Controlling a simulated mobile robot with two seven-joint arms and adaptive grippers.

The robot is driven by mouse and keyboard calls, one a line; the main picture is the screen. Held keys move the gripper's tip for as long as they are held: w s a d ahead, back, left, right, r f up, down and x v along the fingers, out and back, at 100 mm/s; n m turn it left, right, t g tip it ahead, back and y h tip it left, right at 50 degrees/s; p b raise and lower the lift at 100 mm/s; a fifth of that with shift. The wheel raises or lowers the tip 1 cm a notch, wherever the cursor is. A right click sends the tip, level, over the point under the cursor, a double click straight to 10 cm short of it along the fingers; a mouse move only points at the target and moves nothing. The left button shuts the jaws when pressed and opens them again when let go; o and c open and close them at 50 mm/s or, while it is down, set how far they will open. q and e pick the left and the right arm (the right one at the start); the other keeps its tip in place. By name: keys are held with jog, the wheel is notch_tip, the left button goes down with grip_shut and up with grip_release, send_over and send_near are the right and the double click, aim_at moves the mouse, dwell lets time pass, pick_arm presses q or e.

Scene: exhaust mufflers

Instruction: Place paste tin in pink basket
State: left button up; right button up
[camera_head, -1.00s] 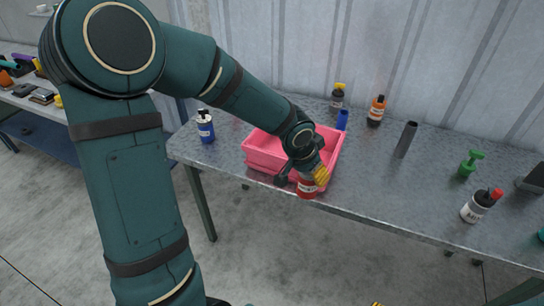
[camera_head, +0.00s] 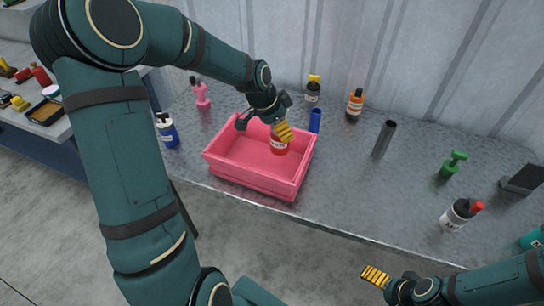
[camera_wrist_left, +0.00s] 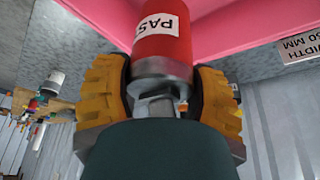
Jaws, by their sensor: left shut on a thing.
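The paste tin (camera_head: 279,145) is red with a white label and a grey metal end. My left gripper (camera_head: 282,130) is shut on it, with yellow pads on either side of the tin in the left wrist view (camera_wrist_left: 165,48). The pink basket (camera_head: 246,181) is an open box on the metal table. In the head view the tin appears over the basket's right back interior; I cannot tell whether it touches the basket floor. My right gripper (camera_head: 388,281) is low at the bottom right, in front of the table, and its opening is unclear.
A blue bottle (camera_head: 167,130) and a pink bottle (camera_head: 201,96) stand left of the basket. A blue cylinder (camera_head: 315,121), dark bottle (camera_head: 313,90), orange bottle (camera_head: 355,104) and dark tube (camera_head: 383,139) stand behind and right.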

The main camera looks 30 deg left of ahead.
aim_at(280, 151)
pick_arm(q)
notch_tip(280, 151, down, 6)
jog(key=shift+s+r+b, duration=0.1)
jog(key=shift+r+b, duration=0.15)
jog(key=shift+b, duration=0.05)
jog(key=shift+f, duration=2.1)
jog(key=shift+f+b, duration=0.1)
jog(key=shift+b, duration=0.2)
jog(key=o, duration=1.3)
jog(key=shift+c, duration=0.2)
jog(key=shift+r, duration=0.25)
jog(key=p+v, duration=0.1)
jog(key=v, duration=1)
jog(key=shift+s+r+p, duration=0.15)
jog(key=shift+r+p, duration=0.2)
jog(key=shift+p, duration=0.05)
jog(key=shift+a, duration=0.2)
